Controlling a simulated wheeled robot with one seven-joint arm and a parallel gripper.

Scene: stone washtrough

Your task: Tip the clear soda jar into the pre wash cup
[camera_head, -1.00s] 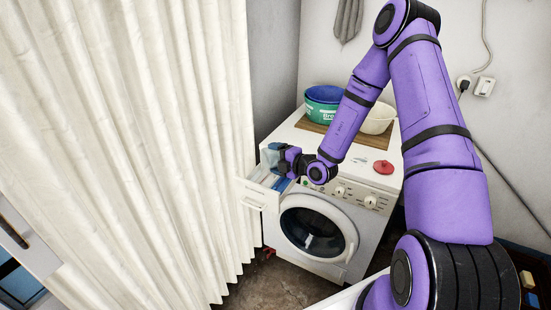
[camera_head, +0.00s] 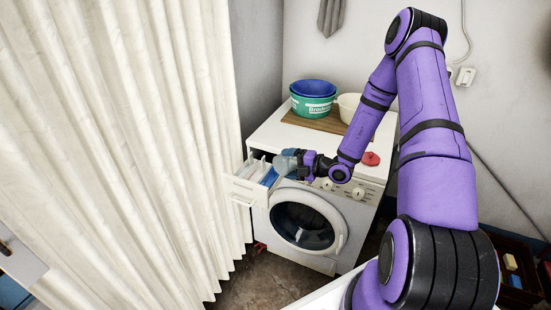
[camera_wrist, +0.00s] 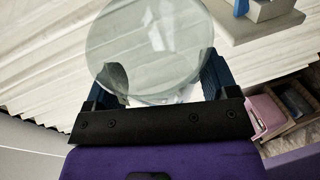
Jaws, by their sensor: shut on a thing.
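My gripper (camera_head: 303,163) is shut on the clear soda jar (camera_head: 285,163), which is held just above the right part of the open detergent drawer (camera_head: 243,190). The jar looks tilted, but its mouth and contents are too small to make out. In the wrist view the jar (camera_wrist: 150,45) is a large clear round shape between the fingers (camera_wrist: 160,95). The drawer sticks out of the washing machine's upper left front, with white compartments and a blue part (camera_head: 269,177). I cannot tell which compartment is the pre wash cup.
The washing machine (camera_head: 262,223) has knobs right of the drawer. A red round thing (camera_head: 371,159) lies on its top. A green tub (camera_head: 312,106) and a cream bowl (camera_head: 347,107) stand on a brown board (camera_head: 318,122) behind. A pale curtain (camera_head: 120,150) hangs close on the left.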

